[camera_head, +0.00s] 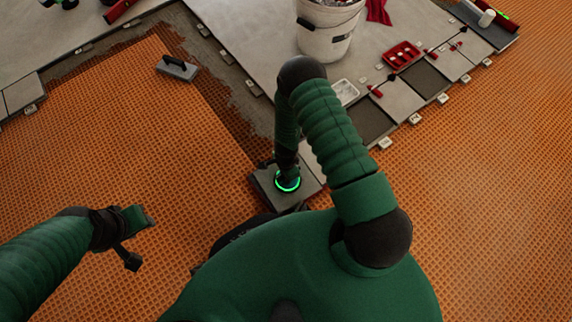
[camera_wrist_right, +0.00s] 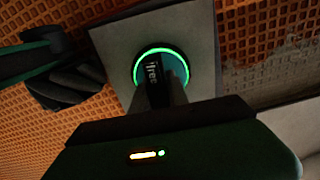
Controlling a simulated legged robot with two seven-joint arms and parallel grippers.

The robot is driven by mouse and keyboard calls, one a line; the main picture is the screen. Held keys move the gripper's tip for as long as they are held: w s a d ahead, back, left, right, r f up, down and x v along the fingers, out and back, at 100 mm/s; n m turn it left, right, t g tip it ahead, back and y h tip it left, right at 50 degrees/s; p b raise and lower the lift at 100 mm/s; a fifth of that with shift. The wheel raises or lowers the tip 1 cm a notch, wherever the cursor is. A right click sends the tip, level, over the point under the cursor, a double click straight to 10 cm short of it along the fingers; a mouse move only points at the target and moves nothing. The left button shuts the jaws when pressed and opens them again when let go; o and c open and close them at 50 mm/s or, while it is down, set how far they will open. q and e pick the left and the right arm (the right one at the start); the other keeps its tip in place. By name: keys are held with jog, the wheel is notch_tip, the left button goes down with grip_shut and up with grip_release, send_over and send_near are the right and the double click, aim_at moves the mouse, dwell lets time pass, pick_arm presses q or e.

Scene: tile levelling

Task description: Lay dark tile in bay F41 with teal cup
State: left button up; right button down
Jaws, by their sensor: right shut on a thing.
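The teal cup (camera_wrist_right: 178,70), with a lit green ring, sits on the face of a grey tile (camera_wrist_right: 205,35). In the head view this tile looks dark (camera_head: 266,188), beside a lighter tile (camera_head: 308,170). My right gripper (camera_wrist_right: 160,92) is shut on the cup's dark handle; it also shows in the head view (camera_head: 287,166). I cannot tell whether the tile is raised or resting. Two dark open bays, one nearer (camera_head: 372,120) and one farther (camera_head: 425,78), lie among grey tiles; their tags are unreadable. My left gripper (camera_head: 143,238) is open and empty over the orange mat.
A white bucket (camera_head: 326,38) stands on the grey floor, with a red tray (camera_head: 402,55) and a white tray (camera_head: 346,91) nearby. Small red-handled pieces (camera_head: 375,91) sit along the tile joints. The right-hand matting is clear.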

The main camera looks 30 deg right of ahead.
jog(key=c, duration=1.2)
grip_release()
